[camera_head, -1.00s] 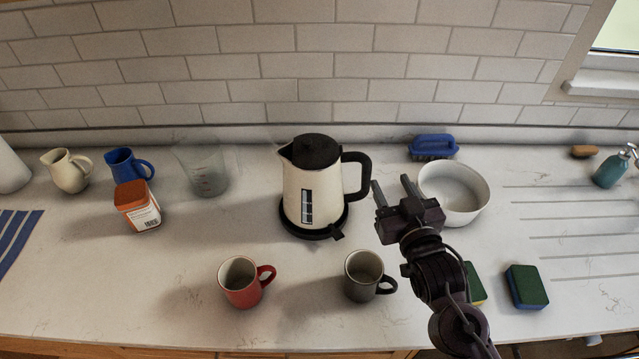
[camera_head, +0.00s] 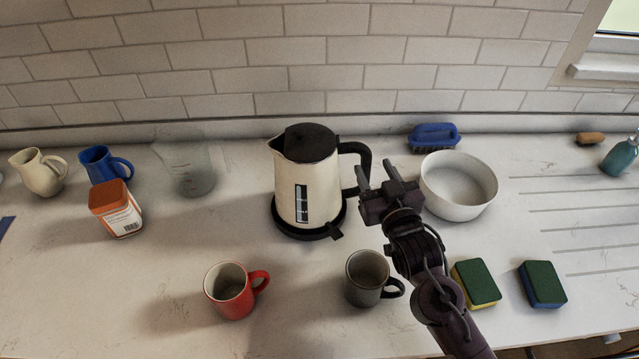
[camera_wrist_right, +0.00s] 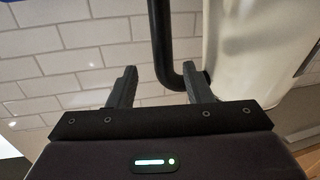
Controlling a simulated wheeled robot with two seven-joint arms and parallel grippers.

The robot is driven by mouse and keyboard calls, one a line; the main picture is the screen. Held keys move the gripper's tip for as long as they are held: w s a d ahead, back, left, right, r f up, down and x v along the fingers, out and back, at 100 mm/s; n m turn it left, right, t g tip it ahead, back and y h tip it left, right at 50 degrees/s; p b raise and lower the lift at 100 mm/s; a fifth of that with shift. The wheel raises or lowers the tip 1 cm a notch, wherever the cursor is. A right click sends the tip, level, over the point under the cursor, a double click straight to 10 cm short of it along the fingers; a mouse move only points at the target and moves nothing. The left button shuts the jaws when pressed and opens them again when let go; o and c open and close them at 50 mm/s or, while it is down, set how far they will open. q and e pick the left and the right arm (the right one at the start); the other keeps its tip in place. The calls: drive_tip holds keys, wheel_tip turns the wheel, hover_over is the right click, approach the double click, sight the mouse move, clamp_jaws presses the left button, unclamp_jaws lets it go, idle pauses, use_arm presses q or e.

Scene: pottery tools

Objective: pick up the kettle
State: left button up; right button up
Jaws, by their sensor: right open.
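The kettle (camera_head: 306,188) is cream with a black lid and a black handle on its right side. It stands upright on its black base (camera_head: 300,233) in the middle of the counter. My right gripper (camera_head: 375,174) is open beside the lower part of the handle. In the right wrist view the open gripper (camera_wrist_right: 160,88) has the black handle (camera_wrist_right: 160,40) between the lines of its two fingers, with the kettle body (camera_wrist_right: 245,50) close by. Contact with the handle cannot be made out. My left gripper is not in view.
A grey mug (camera_head: 366,280) and a red mug (camera_head: 229,293) stand in front. A white bowl (camera_head: 458,207) is right of the gripper, with a blue brush (camera_head: 434,137) behind it. Two sponges (camera_head: 541,283) (camera_head: 476,284) lie front right. A clear jug (camera_head: 190,170) stands left.

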sight(368, 161)
drive_tip(key=w, duration=0.1)
drive_tip(key=w+a+p, duration=0.1)
drive_tip(key=w, duration=0.1)
drive_tip(key=shift+w+a+r+p, duration=0.15)
drive_tip(key=shift+w+r+p, duration=0.15)
drive_tip(key=shift+w+p, duration=0.1)
drive_tip(key=shift+w+a+f, duration=0.1)
drive_tip(key=shift+w, duration=0.25)
clamp_jaws()
idle(0.7)
drive_tip(key=shift+r, duration=0.3)
